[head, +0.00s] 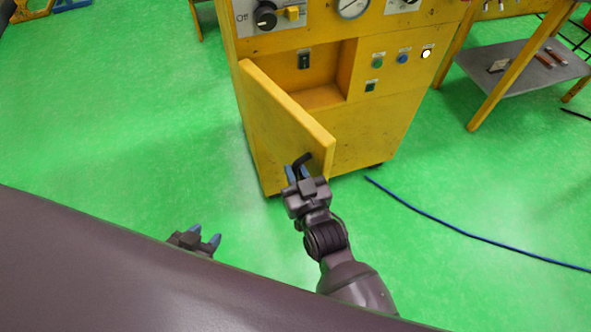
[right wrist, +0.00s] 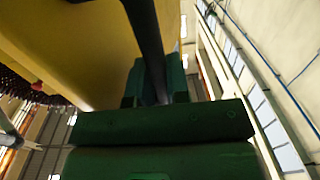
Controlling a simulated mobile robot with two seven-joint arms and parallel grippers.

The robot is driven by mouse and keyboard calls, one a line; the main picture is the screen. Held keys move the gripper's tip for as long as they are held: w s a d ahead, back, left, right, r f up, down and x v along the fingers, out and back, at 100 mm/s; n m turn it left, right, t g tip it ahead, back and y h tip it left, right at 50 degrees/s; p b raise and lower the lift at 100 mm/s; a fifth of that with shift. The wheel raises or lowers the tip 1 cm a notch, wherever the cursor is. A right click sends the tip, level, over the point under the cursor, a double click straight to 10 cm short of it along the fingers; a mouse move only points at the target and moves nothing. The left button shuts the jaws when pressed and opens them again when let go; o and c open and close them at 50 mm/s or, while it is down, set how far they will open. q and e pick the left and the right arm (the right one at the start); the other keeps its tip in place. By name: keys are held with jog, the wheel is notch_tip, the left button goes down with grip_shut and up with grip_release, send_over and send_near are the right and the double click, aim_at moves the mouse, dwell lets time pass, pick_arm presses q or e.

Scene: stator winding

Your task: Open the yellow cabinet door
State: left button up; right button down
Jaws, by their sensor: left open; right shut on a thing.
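The yellow cabinet (head: 350,136) stands in the upper middle of the head view. Its yellow door (head: 282,112) is swung partly open, hinged at the left, and a recess with a switch shows behind it. My right gripper (head: 297,171) is shut on the black door handle (head: 302,161) near the door's free edge. In the right wrist view the dark handle (right wrist: 147,45) runs between the fingers, with the yellow door surface (right wrist: 60,45) beside it. My left gripper (head: 205,237) is open and empty at the lower left, away from the cabinet, partly hidden by my body.
A blue cable (head: 450,225) lies on the green floor right of the cabinet. A yellow-legged table with a grey shelf (head: 520,75) holding tools stands at the upper right. The floor left of the cabinet (head: 120,120) is clear.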

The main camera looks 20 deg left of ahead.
jog(key=c, duration=1.1)
grip_release()
jog(key=p+v, duration=0.1)
jog(key=v, duration=0.9)
jog(key=shift+s+d, duration=0.2)
jog(key=shift+s, duration=0.1)
